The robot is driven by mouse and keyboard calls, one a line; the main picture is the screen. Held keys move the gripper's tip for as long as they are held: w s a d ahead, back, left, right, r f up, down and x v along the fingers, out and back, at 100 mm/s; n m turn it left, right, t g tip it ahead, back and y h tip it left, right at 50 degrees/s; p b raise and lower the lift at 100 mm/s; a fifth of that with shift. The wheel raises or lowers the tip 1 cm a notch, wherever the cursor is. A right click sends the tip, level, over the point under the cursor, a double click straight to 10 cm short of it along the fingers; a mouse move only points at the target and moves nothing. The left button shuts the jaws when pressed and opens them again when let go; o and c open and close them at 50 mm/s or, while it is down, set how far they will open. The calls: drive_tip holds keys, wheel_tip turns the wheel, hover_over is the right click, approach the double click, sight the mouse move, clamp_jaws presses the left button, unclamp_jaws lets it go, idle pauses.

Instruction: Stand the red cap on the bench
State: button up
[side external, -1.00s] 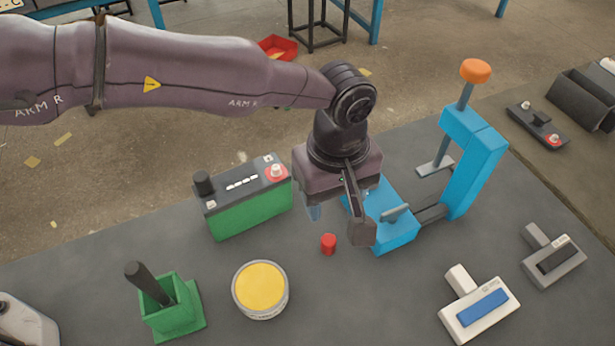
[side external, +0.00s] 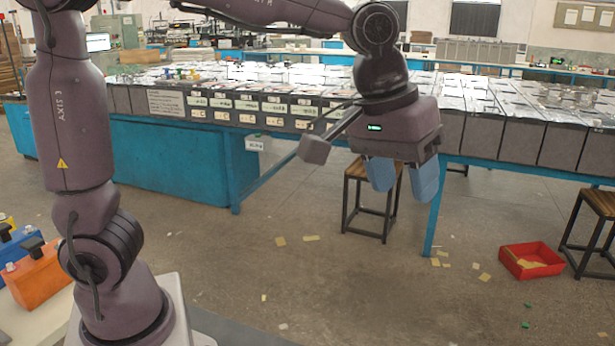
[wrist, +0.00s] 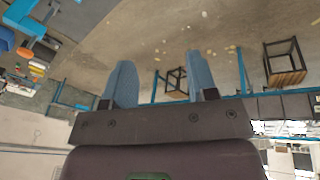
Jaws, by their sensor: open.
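The red cap is not visible in either view now. The part of the bench where it stood earlier is out of the side view. My gripper (side external: 402,194) hangs high over the floor in the side view, with its two blue fingers apart and nothing seen between them.
A long blue table (side external: 165,150) with rows of dark batteries runs across the back. A stool (side external: 372,195) and a red bin (side external: 530,261) stand on the floor. An orange battery (side external: 37,275) is at lower left. Open floor lies below my gripper.

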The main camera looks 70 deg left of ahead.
drive_tip(key=s+a+f+m+t, duration=0.1)
drive_tip(key=s+a, duration=0.4)
drive_tip(key=s, duration=0.2)
drive_tip(key=s+a+m+t+y, duration=0.1)
drive_tip(key=s+a+m, duration=0.1)
drive_tip(key=s+a, duration=0.4)
drive_tip(key=shift+s+f, duration=0.4)
drive_tip(key=shift+s, duration=0.75)
